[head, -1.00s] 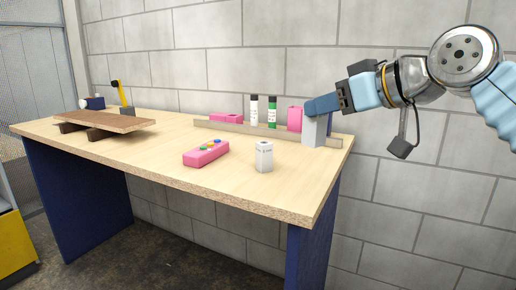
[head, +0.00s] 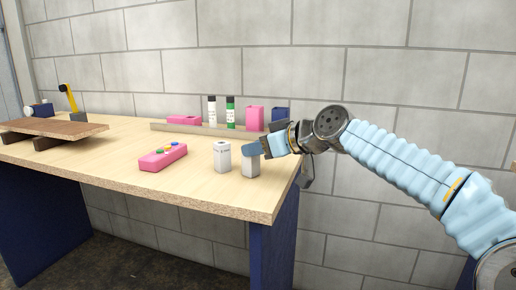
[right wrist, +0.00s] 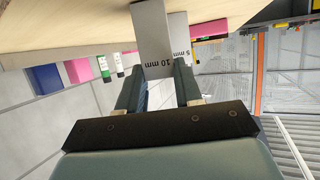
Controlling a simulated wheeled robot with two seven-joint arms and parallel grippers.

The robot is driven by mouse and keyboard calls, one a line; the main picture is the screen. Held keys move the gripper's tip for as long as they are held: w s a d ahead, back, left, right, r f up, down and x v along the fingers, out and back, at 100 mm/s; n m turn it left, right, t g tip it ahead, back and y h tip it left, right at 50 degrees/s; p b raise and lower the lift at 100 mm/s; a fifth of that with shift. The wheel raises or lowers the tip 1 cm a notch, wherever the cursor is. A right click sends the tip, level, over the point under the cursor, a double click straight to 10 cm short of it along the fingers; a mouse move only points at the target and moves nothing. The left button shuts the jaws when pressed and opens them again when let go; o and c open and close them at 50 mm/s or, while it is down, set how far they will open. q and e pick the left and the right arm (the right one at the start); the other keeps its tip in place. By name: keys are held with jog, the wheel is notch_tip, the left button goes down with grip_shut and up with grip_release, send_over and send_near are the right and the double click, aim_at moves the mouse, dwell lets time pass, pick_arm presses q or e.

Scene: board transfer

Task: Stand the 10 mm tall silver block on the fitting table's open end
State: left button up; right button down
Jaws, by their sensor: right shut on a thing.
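The silver 10 mm block (head: 249,167) is upright between the fingers of my right gripper (head: 264,148), near the table's right end. In the right wrist view its "10 mm" label shows between the fingertips (right wrist: 160,72), on the block's face (right wrist: 150,32). The gripper is shut on its upper part. I cannot tell whether its base touches the top. A second silver block (head: 222,157), marked "5 mm" in the right wrist view (right wrist: 179,32), stands just left of it. The wooden table (head: 205,188) has blue legs. My left gripper is not in view.
A brown board (head: 62,127) lies on dark supports at the left. A pink box with coloured buttons (head: 163,157) lies mid-table. A low rail (head: 200,129) runs along the back, with pink blocks (head: 255,118), two bottles (head: 231,112) and a blue block (head: 279,114) behind it.

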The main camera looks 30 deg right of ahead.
jog(key=shift+f, duration=0.1)
jog(key=c, duration=0.8)
grip_release()
jog(key=shift+o, duration=0.2)
jog(key=shift+r, duration=0.3)
jog(key=v, duration=1.2)
jog(key=shift+b, duration=0.3)
jog(key=shift+f, duration=0.1)
